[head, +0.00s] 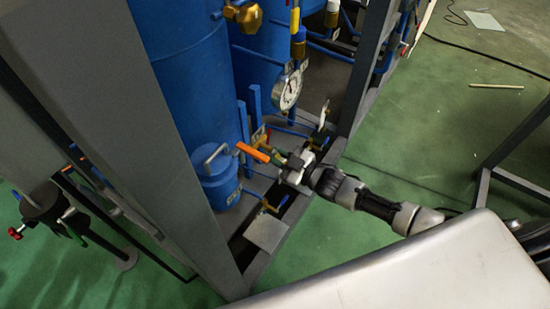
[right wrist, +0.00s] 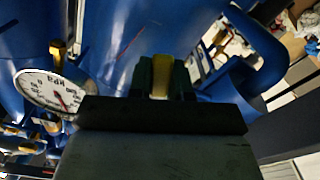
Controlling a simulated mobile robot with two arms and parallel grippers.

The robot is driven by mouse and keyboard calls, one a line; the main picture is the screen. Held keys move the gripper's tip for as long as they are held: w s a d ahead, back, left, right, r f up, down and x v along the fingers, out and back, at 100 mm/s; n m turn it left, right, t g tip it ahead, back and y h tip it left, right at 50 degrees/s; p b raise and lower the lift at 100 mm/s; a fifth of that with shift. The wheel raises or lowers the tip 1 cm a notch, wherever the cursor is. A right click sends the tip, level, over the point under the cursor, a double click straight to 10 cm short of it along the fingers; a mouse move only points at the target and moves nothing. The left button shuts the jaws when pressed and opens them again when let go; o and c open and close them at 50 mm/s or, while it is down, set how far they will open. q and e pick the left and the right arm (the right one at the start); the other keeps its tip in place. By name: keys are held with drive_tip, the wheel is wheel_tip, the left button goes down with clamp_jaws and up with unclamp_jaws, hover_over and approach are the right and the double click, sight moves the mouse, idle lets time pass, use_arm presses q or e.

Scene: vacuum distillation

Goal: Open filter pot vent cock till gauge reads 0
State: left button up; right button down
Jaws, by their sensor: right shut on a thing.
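The small blue filter pot (head: 218,184) with a grey bar handle on its lid stands at the foot of a large blue tank. An orange lever (head: 252,153) lies beside it, just left of my right gripper (head: 281,161). In the right wrist view my right gripper (right wrist: 160,80) is shut on a yellow piece (right wrist: 160,76), seemingly the vent cock's handle. The round white gauge (head: 288,89) is above and behind the gripper. It also shows in the right wrist view (right wrist: 48,93), tilted, with a reddish needle; its reading is not clear. My left gripper is not in view.
A grey frame post (head: 165,150) stands at the left and another (head: 366,65) behind my right arm. Large blue tanks (head: 185,70) and thin blue pipes crowd the gripper. A dark stand with red and green handles (head: 45,205) is at far left. Green floor is open at right.

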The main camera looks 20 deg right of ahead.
drive_tip(key=n, duration=0.3)
drive_tip(key=shift+w+d+r, duration=0.25)
drive_tip(key=shift+w+d, duration=0.05)
drive_tip(key=shift+d, duration=0.1)
drive_tip(key=shift+w+d+r+n, duration=0.2)
drive_tip(key=shift+r+n, duration=0.35)
drive_tip(key=shift+n, duration=1.05)
drive_tip(key=shift+w+d+r+n, duration=0.2)
drive_tip(key=shift+r+n, duration=0.3)
drive_tip(key=shift+n, duration=1.1)
drive_tip(key=shift+w+d+r+n, duration=0.1)
drive_tip(key=shift+d+r+n, duration=0.35)
drive_tip(key=shift+n, duration=1.15)
drive_tip(key=shift+a+r, duration=0.1)
drive_tip(key=shift+a, duration=0.05)
drive_tip(key=c, duration=1)
unclamp_jaws()
drive_tip(key=shift+c, duration=0.2)
drive_tip(key=v, duration=1)
drive_tip(key=shift+s+d, duration=0.3)
